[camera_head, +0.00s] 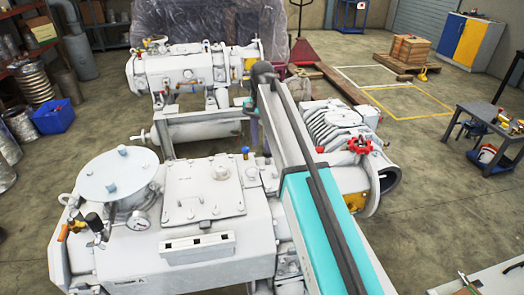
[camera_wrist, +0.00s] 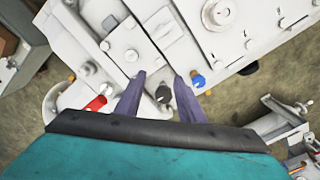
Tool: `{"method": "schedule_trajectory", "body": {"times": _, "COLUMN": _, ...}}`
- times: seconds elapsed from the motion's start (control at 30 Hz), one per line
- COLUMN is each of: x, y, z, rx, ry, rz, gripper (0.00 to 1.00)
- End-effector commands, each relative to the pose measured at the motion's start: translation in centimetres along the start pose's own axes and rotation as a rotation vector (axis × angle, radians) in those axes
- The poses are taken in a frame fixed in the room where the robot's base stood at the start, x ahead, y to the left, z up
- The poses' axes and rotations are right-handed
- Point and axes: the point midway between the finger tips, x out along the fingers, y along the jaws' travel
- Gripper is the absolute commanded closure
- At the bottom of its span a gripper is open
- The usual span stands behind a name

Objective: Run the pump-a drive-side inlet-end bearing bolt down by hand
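Pump A (camera_head: 215,235) is the large white machine in the front of the head view, with a small label on its front side. In the wrist view its white housing (camera_wrist: 120,42) lies below my gripper, with several bolt heads and fittings. I cannot tell which bolt is the drive-side inlet-end bearing bolt. My gripper (camera_wrist: 158,77) has two purple-grey fingers standing apart, with nothing clamped between them. A dark round knob (camera_wrist: 163,95) shows in the gap between the fingers, apart from them as far as I can see. In the head view my arm hides most of the gripper.
A blue-capped fitting (camera_wrist: 198,81) sits close to the right finger, and a red part (camera_wrist: 95,104) lies left of the left finger. A red handwheel (camera_head: 360,146) stands right of my arm. A second white pump (camera_head: 190,70) is behind. Open floor lies right.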

Motion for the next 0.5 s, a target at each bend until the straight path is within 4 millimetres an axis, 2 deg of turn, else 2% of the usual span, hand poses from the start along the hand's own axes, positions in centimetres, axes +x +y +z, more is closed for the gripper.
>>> {"method": "schedule_trajectory", "body": {"times": 0.23, "x": -2.8, "y": -0.1, "z": -0.1, "rx": 0.0, "ry": 0.001, "rz": -0.001, "gripper": 0.65}}
{"method": "schedule_trajectory", "body": {"times": 0.5, "x": -3.8, "y": 0.0, "z": 0.0, "rx": 0.0, "ry": 0.0, "rz": 0.0, "gripper": 0.65}}
